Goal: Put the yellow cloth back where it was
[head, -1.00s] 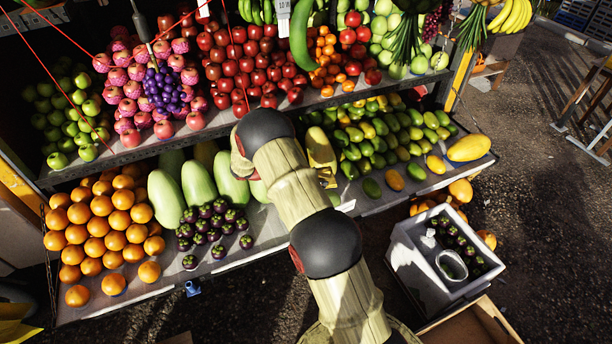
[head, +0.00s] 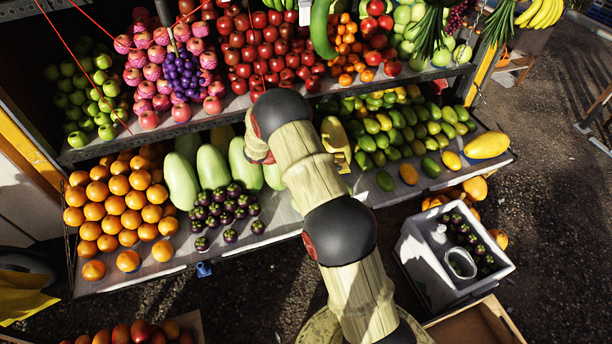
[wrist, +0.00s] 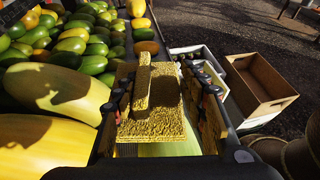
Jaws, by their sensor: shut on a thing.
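The yellow cloth (wrist: 155,118) is a rough-textured, folded yellow piece, close up in the middle of the wrist view. My gripper (wrist: 158,98) is shut on it, with one dark finger on each side. Pale green-yellow surface shows below the cloth. Whether the cloth touches it I cannot tell. In the head view my arm hides the gripper, over the lower shelf (head: 285,225).
Large pale green gourds (head: 212,168) and oranges (head: 110,205) lie left of the arm, green mangoes (head: 400,125) to its right. Big yellow fruits (wrist: 50,90) lie close left of my gripper. A white crate (head: 420,245) and brown box (wrist: 262,80) stand right of the shelf.

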